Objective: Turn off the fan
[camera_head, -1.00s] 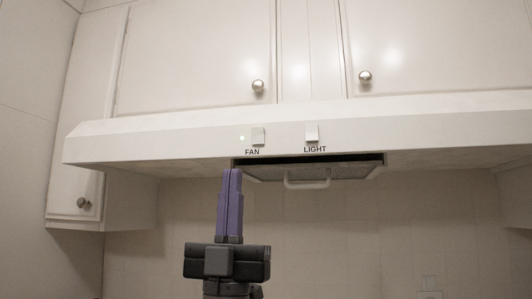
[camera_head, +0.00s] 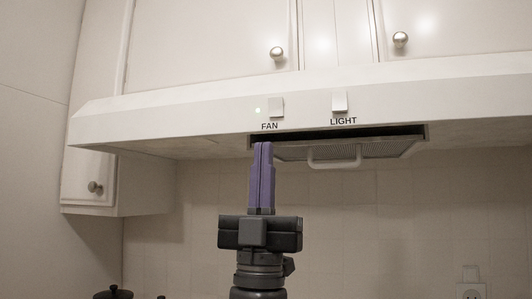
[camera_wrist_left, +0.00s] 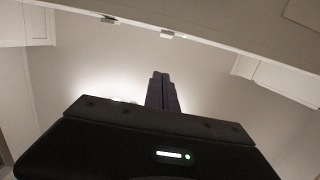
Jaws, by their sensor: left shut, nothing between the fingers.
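The fan switch (camera_head: 276,107) is a small pale rocker above the word FAN on the front of the white range hood (camera_head: 190,113). A small green light (camera_head: 258,110) glows at its left. My left gripper (camera_head: 263,144) points upward with its purple fingers together and empty. In the head view its tips show just below the hood's lower front edge, under the FAN label, apart from the switch. The left wrist view shows the dark fingers (camera_wrist_left: 161,75) pointing up toward the hood's edge. Two small pale switch shapes stick out there. My right gripper is not in view.
The light switch (camera_head: 339,101) is to the right, above the word LIGHT. A vent filter with a handle (camera_head: 334,160) sits under the hood. Cabinets with round knobs (camera_head: 277,53) are above. A dark lidded pot (camera_head: 113,292) shows at the bottom left.

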